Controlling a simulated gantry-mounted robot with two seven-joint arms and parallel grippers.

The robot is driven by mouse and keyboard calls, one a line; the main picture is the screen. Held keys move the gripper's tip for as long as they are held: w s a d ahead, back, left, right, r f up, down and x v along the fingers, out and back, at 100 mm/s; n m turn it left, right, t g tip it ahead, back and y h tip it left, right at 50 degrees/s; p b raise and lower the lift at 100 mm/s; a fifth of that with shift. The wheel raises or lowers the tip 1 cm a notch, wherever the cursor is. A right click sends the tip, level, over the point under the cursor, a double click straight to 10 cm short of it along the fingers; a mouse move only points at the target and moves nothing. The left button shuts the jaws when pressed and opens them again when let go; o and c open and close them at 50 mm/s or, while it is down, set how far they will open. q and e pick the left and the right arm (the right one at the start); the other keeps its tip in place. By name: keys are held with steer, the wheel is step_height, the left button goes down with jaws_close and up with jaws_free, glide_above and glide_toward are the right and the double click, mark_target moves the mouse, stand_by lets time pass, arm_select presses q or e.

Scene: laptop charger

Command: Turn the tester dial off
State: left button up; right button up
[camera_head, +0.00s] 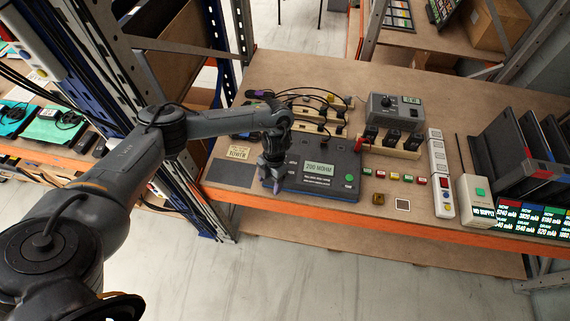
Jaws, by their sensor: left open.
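A dark tester box (340,180) lies near the front edge of the workbench. Its lit display (319,168) reads something like "200 MOHM", and a green round button (349,178) is at its right. My left gripper (270,184) points down over the box's left end, its jaws open. No dial on this box can be made out; the gripper and wrist cover its left part. A grey unit (394,109) behind it has a dark round knob (387,101) and a small display. My right gripper is not in view.
Charger plugs on wooden racks (392,146) stand behind the tester, with loose cables around them. Small coloured buttons (394,176), a white power strip (440,180) and upright dark laptops (505,150) are to the right. A metal shelf post (185,145) stands close left of the bench.

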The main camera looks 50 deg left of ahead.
arm_select(q)
steer(key=w+a+r+t+b, duration=0.1)
steer(key=w+a+r+t, duration=0.25)
steer(key=w+r, duration=0.55)
steer(key=shift+n+g, duration=0.3)
steer(key=shift+g, duration=0.15)
step_height(320, 180, down, 9)
steer(key=b, duration=0.3)
steer(key=shift+w+r+b, duration=0.1)
steer(key=shift+r+b, duration=0.1)
steer(key=shift+b, duration=0.15)
steer(key=shift+f+b, duration=0.3)
steer(key=shift+f, duration=0.6)
steer(key=c, duration=1.1)
steer(key=shift+o, duration=0.2)
